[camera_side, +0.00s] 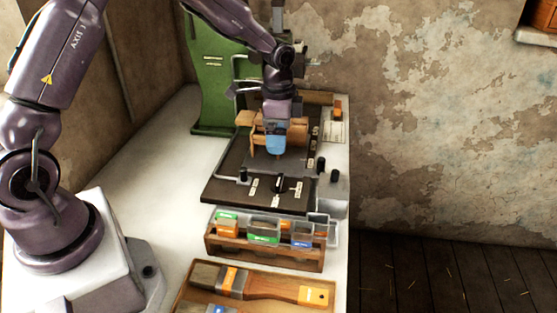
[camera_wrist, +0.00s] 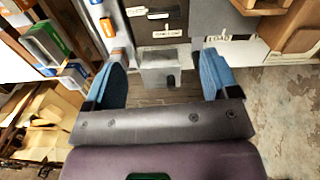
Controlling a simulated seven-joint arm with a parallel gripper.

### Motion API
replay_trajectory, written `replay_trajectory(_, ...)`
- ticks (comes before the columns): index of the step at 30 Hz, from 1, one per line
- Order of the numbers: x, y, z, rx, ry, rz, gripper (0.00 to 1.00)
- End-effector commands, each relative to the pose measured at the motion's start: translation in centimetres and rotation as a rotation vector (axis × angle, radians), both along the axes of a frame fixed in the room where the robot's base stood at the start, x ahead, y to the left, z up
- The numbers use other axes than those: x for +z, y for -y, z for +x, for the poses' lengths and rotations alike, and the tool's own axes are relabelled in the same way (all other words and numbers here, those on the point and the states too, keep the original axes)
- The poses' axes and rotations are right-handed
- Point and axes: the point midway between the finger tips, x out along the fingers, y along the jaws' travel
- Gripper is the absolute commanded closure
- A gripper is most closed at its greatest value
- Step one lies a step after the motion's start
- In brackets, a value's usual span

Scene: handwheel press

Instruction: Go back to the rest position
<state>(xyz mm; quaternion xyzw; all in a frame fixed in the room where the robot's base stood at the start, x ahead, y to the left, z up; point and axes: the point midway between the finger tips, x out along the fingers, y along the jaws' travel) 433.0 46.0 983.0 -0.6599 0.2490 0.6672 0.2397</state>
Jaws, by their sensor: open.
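My gripper (camera_side: 275,146) with blue fingers hangs over the dark press base (camera_side: 222,192) in the side view. In the wrist view my gripper (camera_wrist: 163,65) shows its two blue fingers wide apart. A grey metal block (camera_wrist: 163,72) shows between them; I cannot tell its distance from the fingers. The green press frame (camera_side: 210,70) stands upright behind and left of my gripper. A wooden part (camera_side: 244,118) shows right beside my gripper, partly hidden by it. No handwheel can be made out clearly.
Dark knobs (camera_side: 321,164) and small labels sit on the base. In front are a wooden rack (camera_side: 265,255) with several coloured packs and a tray (camera_side: 182,303) with brushes. The white table (camera_side: 165,190) is clear left of the base. A wall stands behind.

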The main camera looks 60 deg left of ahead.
Motion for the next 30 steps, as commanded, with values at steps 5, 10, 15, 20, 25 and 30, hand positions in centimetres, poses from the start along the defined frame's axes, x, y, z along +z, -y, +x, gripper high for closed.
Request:
replay_trajectory(5,1.7,0.1,-4.6,0.230,-0.053,0.025,0.19)
replay_trajectory(10,5.9,0.6,-8.2,0.394,-0.010,0.063,0.19)
replay_trajectory(15,10.4,1.4,-12.6,0.555,0.077,0.072,0.19)
replay_trajectory(20,13.6,2.3,-16.9,0.675,0.181,0.034,0.19)
replay_trajectory(25,16.0,3.3,-20.9,0.742,0.300,-0.046,0.19)
replay_trajectory(30,17.7,4.0,-23.1,0.731,0.406,-0.122,0.19)
